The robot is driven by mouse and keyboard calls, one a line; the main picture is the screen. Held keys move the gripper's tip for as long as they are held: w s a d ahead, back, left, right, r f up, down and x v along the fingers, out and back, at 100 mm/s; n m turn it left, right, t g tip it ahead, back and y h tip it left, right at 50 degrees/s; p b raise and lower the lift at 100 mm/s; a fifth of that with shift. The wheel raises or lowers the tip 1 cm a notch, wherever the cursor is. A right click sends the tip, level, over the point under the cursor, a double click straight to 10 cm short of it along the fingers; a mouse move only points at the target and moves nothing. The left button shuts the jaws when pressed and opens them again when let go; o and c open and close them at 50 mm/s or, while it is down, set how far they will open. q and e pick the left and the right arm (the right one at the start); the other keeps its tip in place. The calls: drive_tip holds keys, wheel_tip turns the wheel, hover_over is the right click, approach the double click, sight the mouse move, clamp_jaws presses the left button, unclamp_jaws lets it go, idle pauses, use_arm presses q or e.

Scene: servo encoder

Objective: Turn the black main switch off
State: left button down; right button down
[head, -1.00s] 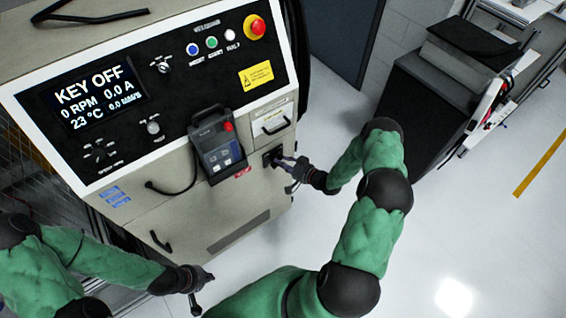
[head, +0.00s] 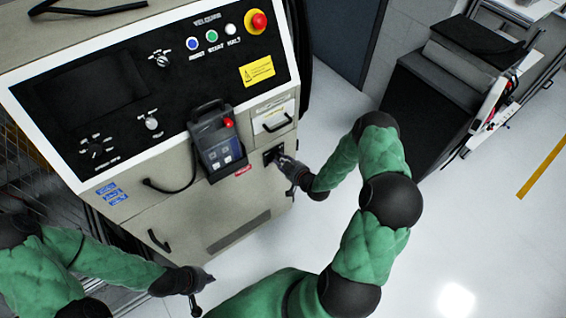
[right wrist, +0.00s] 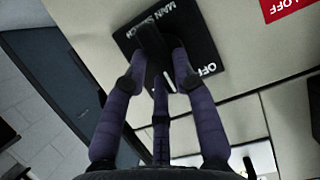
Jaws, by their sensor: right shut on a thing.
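The black main switch sits on a dark plate (right wrist: 187,28) marked MAIN SWITCH and OFF in the right wrist view. Its black handle (right wrist: 154,45) lies between the fingers of my right gripper (right wrist: 161,84), which is shut on it. In the head view, my right gripper (head: 279,160) reaches the switch plate (head: 269,154) at the right of the cabinet front, partly covering it. The display (head: 95,92) on the panel is dark. My left gripper (head: 203,293) hangs low before the cabinet, empty, its fingertips apart.
The cabinet panel holds knobs, several round buttons and a red emergency stop (head: 257,21). A handheld pendant (head: 217,140) hangs on the front, left of the switch. A drawer handle (head: 277,122) is just above the switch.

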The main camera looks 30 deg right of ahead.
drive_tip(key=n+h+b, duration=0.2)
drive_tip(key=n+b, duration=0.1)
drive_tip(key=shift+a, duration=0.4)
drive_tip(key=shift+a+n+t+h+b, duration=0.25)
drive_tip(key=shift+n+t+h+b, duration=0.25)
drive_tip(key=shift+n+h+b, duration=0.8)
drive_tip(key=shift+n+b, duration=0.35)
drive_tip(key=shift+n, duration=0.05)
drive_tip(key=c, duration=1)
unclamp_jaws()
drive_tip(key=shift+y, duration=0.3)
drive_tip(key=shift+s, duration=0.15)
drive_tip(key=v, duration=1.1)
drive_tip(key=shift+s+a, duration=0.1)
drive_tip(key=shift+s, duration=0.3)
